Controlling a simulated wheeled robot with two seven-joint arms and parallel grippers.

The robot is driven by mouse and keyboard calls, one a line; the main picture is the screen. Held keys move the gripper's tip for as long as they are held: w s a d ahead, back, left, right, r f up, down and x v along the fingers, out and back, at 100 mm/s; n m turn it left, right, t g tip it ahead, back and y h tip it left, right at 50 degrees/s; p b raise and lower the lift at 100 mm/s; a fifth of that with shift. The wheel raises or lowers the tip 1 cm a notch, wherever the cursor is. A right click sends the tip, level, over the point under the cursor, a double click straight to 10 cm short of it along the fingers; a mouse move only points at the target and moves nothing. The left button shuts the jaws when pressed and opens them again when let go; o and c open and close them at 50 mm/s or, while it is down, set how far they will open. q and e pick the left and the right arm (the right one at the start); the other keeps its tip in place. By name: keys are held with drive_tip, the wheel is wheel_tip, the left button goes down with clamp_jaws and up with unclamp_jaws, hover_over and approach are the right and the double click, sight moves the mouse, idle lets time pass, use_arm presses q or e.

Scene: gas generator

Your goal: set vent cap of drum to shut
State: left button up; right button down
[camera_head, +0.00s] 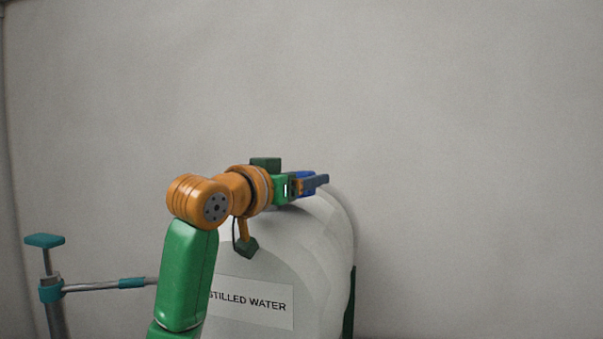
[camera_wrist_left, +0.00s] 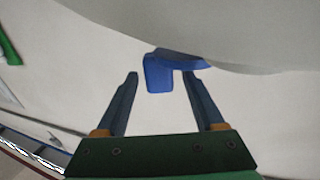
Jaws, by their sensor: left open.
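The drum (camera_head: 325,235) is a large white rounded container with a label reading "STILLED WATER", partly covered by my left arm. Its vent cap (camera_head: 306,175) shows as a small blue piece at the drum's top, partly hidden by my left gripper (camera_head: 320,181). In the left wrist view, the blue vent cap (camera_wrist_left: 158,75) sticks out from the pale curved drum surface (camera_wrist_left: 230,35). It lies between the two fingertips of my open left gripper (camera_wrist_left: 160,78), with gaps on both sides. I cannot tell how far the cap is turned. My right gripper is out of view.
A grey post with a teal handle (camera_head: 44,241) and a grey-and-teal horizontal bar (camera_head: 95,286) stand at the lower left. A plain grey wall (camera_head: 450,120) fills the background. The space right of the drum looks clear.

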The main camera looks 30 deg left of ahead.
use_arm(q)
drive_tip(key=shift+s, duration=0.15)
clamp_jaws()
drive_tip(key=shift+r, duration=0.1)
idle(1.1)
